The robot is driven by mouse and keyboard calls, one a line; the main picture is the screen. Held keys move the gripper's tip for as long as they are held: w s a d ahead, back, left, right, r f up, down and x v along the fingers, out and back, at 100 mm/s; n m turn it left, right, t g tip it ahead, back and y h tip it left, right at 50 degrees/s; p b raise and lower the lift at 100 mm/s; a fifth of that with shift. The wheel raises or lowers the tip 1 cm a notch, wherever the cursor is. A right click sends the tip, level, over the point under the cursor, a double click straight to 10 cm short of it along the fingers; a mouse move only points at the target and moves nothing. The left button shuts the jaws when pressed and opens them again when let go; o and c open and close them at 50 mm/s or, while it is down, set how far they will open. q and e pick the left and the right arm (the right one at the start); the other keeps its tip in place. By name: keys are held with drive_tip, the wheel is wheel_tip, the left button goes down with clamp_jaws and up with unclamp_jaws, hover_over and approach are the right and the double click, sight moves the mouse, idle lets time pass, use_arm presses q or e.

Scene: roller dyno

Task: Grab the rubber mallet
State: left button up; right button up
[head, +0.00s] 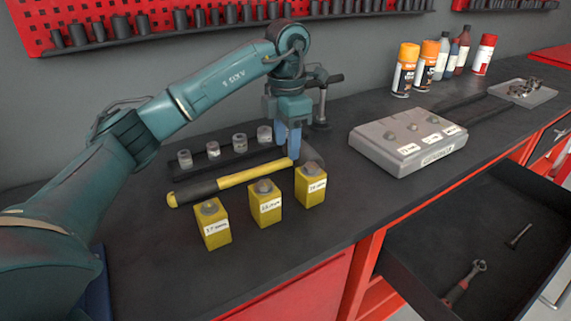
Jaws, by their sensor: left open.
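The rubber mallet (243,176) appears to be the long tool with a yellow shaft and a black grip at its left end, lying on the dark workbench (330,215). Its right end is partly hidden behind my left gripper and a yellow block, so I cannot make out its head clearly. My left gripper (291,153) points down at the right end of the yellow shaft, with its blue fingers open. I cannot tell whether the fingers touch the shaft. My right gripper is not in view.
Three labelled yellow blocks (217,234) stand in front of the mallet. A black rack (222,158) with clear-topped cylinders is behind it. A grey labelled box (388,157) is to the right, with spray cans (405,70) farther back. An open drawer (480,235) juts out at lower right.

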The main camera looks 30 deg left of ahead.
sight(286, 159)
use_arm(q)
drive_tip(key=shift+w+a+f, duration=0.1)
drive_tip(key=shift+f, duration=1.3)
drive_tip(key=shift+a+f, duration=0.1)
drive_tip(key=shift+f, duration=1.25)
clamp_jaws()
